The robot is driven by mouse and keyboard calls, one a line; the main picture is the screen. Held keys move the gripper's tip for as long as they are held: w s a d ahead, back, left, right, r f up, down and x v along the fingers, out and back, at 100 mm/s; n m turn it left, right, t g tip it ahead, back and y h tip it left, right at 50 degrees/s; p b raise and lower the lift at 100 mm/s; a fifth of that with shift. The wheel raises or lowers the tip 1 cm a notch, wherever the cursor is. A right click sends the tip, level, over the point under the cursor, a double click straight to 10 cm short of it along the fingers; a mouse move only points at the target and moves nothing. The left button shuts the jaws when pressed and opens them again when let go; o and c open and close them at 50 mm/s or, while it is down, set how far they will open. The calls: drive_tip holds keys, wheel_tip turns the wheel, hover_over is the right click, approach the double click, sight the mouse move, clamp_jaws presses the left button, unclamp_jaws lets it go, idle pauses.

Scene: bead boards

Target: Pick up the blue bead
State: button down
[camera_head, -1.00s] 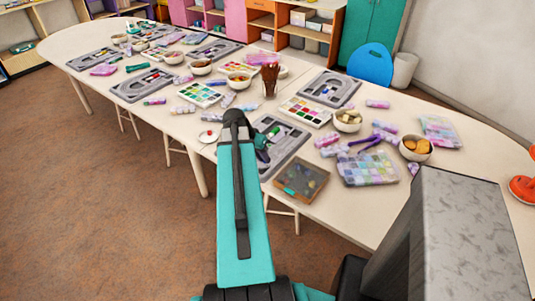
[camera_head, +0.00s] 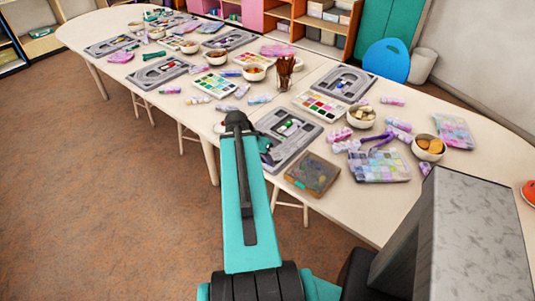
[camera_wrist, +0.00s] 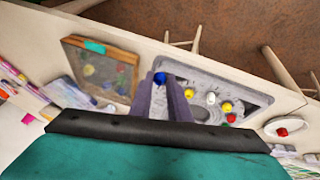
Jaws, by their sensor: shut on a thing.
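In the wrist view the blue bead (camera_wrist: 160,78) is a small round ball at the tips of my gripper (camera_wrist: 162,84). The two grey fingers are shut on it. It appears above the grey bead board (camera_wrist: 258,98), at the board's left part. Yellow beads (camera_wrist: 226,107), a white bead (camera_wrist: 211,98) and a red bead (camera_wrist: 231,118) are on the board to the right. In the head view the bead board (camera_head: 289,153) lies just beyond my arm, and my arm hides the fingers and the blue bead.
A wooden box with a clear lid (camera_head: 312,174) stands close to the board, nearer the table's edge. A cup of brown sticks (camera_head: 285,74) stands behind. A white dish with a red bead (camera_wrist: 283,127) is at the right in the wrist view. The table is crowded.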

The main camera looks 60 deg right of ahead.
drive_tip(key=shift+a+r+p, duration=0.25)
drive_tip(key=shift+a+p, duration=0.3)
drive_tip(key=shift+p, duration=1)
drive_tip(key=shift+w+a+f+p, duration=0.1)
drive_tip(key=shift+a+f+p, duration=0.15)
drive_tip(key=shift+p, duration=0.45)
drive_tip(key=shift+r, duration=0.1)
drive_tip(key=w+a+r+n+t+b, duration=0.1)
drive_tip(key=w+a+r+n, duration=0.25)
drive_tip(key=w+a, duration=0.4)
drive_tip(key=w+a+r+n+t+b, duration=0.25)
drive_tip(key=w+a+r, duration=0.2)
drive_tip(key=w, duration=0.65)
drive_tip(key=w+a+r+n, duration=0.3)
drive_tip(key=w+a, duration=0.3)
drive_tip(key=w, duration=0.4)
drive_tip(key=w+a+r+n+t+b, duration=0.1)
drive_tip(key=w+a+r+n, duration=0.2)
drive_tip(key=a, duration=0.8)
drive_tip(key=w+a+r+n+t+y+b, duration=0.1)
drive_tip(key=w+a+r+n, duration=0.2)
drive_tip(key=a, duration=0.7)
drive_tip(key=w+a+r+n+t+b, duration=0.1)
drive_tip(key=w+a+r+n, duration=0.3)
drive_tip(key=a, duration=0.7)
drive_tip(key=shift+a+r+t+y+b, duration=0.3)
drive_tip(key=shift+a+r+t+b, duration=0.1)
drive_tip(key=shift+r, duration=0.25)
